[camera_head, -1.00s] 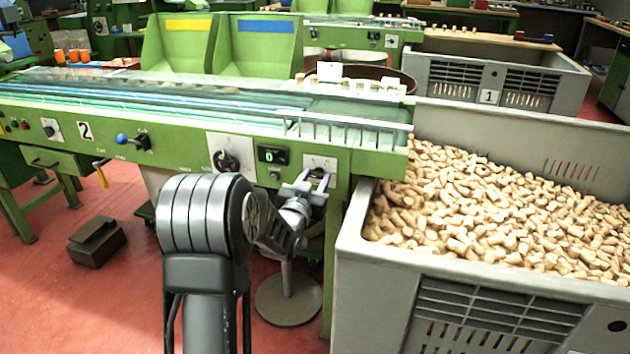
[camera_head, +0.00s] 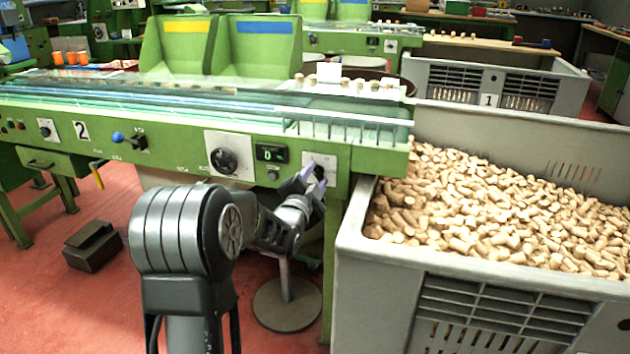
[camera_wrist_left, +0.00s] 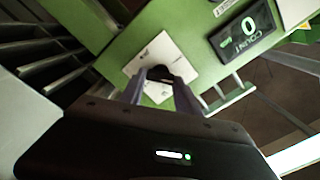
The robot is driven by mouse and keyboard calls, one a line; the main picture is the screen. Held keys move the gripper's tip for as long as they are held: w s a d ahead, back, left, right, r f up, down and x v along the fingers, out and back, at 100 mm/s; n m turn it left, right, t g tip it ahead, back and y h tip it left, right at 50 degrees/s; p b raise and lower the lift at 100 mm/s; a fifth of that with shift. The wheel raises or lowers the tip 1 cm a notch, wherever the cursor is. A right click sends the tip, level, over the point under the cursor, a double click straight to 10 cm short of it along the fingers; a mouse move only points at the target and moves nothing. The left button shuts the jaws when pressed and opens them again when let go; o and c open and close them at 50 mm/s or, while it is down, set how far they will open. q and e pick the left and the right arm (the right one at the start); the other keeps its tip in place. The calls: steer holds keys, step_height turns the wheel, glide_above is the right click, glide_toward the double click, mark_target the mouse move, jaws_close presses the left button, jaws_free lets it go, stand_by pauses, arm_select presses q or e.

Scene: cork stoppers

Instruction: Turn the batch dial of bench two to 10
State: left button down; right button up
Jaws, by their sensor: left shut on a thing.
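Bench two (camera_head: 180,125) is the green bench with a "2" plate (camera_head: 81,130) on its front. Near its right end a small white plate (camera_head: 329,160) carries a dial that my left gripper (camera_head: 314,177) covers in the head view. In the left wrist view the black dial knob (camera_wrist_left: 159,73) sits between the fingertips of my left gripper (camera_wrist_left: 158,84), on its white plate (camera_wrist_left: 140,62). The left gripper is shut on the knob, and the wrist view is rolled relative to the bench. The dial's marks are too small to read. My right gripper is not in view.
A counter display (camera_head: 271,153) reads 0, also in the left wrist view (camera_wrist_left: 245,31). A larger black knob (camera_head: 224,160) sits left of it, and a blue-tipped lever (camera_head: 118,137) further left. A grey crate of corks (camera_head: 400,270) stands close on the right.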

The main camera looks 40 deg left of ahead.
arm_select(q)
steer(key=m, duration=0.3)
steer(key=shift+f+m, duration=0.1)
steer(key=shift+m, duration=0.2)
steer(key=m, duration=0.2)
steer(key=shift+d+m, duration=0.1)
steer(key=shift+m, duration=0.3)
steer(key=m, duration=0.3)
steer(key=shift+m, duration=0.3)
steer(key=shift+f+m+p, duration=0.15)
steer(key=shift+m+p, duration=0.15)
steer(key=shift+m, duration=1.2)
steer(key=c, duration=0.9)
jaws_free()
